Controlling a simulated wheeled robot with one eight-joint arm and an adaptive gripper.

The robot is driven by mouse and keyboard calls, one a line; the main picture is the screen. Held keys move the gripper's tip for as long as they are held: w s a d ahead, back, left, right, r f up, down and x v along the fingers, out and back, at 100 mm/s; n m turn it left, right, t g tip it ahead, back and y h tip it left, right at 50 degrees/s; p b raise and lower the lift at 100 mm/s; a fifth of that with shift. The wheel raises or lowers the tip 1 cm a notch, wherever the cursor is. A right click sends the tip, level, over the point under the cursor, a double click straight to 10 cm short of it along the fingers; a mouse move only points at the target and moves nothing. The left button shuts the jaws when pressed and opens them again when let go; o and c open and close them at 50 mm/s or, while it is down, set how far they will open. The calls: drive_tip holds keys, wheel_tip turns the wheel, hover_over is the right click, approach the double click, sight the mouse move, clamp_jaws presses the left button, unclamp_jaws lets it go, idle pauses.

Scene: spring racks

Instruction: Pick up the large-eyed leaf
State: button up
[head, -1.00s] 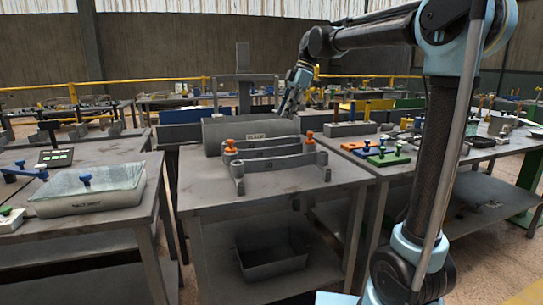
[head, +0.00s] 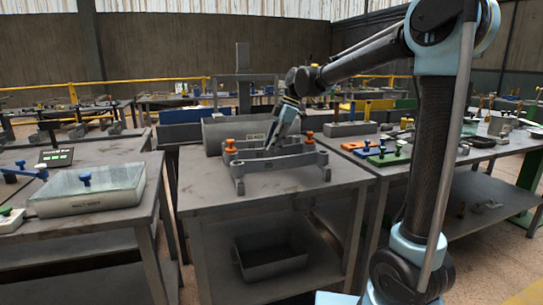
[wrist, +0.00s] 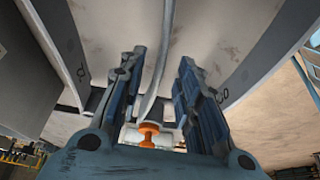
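Several long grey leaves lie in a row on the near table in the head view. Which one is large-eyed is too small to tell. My gripper (head: 270,149) is low over the row, pointing down. In the wrist view my gripper (wrist: 159,62) is open. A thin curved grey strip (wrist: 161,65) runs between its fingers, with a gap on both sides. My fingers partly hide the leaves in the head view.
Two orange knobs (head: 230,146) (head: 309,138) stand at the row's ends; an orange part (wrist: 148,134) shows in the wrist view. A grey box (head: 222,130) stands behind the leaves. The table's front is clear. A glass-topped tray (head: 85,197) is on the left table.

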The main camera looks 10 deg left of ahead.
drive_tip(key=shift+x, duration=1.45)
clamp_jaws()
